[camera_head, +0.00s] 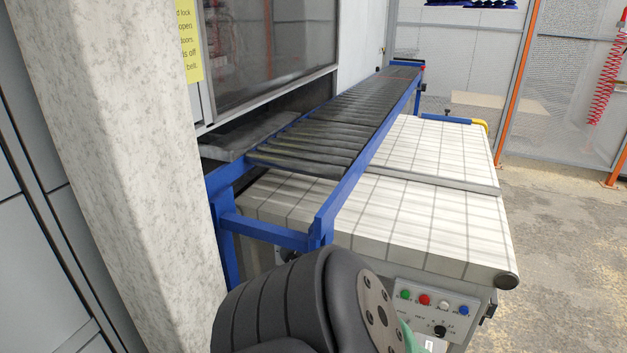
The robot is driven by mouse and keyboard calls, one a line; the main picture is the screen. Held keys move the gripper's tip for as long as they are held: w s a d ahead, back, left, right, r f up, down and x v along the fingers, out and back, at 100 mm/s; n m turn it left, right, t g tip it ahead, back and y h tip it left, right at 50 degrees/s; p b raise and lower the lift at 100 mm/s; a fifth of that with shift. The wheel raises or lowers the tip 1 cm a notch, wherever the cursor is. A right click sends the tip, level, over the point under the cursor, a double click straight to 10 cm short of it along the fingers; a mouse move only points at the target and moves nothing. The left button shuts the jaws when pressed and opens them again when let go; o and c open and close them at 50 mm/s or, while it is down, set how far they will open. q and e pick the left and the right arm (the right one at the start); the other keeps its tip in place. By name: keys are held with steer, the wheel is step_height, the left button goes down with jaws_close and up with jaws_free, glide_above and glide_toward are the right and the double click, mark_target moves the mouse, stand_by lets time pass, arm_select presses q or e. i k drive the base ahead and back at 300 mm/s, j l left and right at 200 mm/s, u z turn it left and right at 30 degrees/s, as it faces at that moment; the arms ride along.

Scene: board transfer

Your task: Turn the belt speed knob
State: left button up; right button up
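A control panel (465,325) is on the front end of the belt unit, at the lower right of the head view. It carries a row of coloured buttons: green (405,294), red (424,299), white (443,306) and blue (463,310). A small black knob (440,330) sits below them; its setting is too small to read. A dark link of my own arm fills the bottom centre, just left of the panel, and covers the area beside it. Neither gripper shows in the view.
A white gridded belt (430,220) runs away above the panel. A roller conveyor (335,125) with a blue frame lies to its left, beside a glazed machine. A pale stone-like pillar (125,150) stands at left. Open floor (565,260) lies to the right, before mesh fencing (575,90).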

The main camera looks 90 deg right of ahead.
mark_target(440, 330)
steer(key=z, duration=3.6)
steer(key=l, duration=0.1)
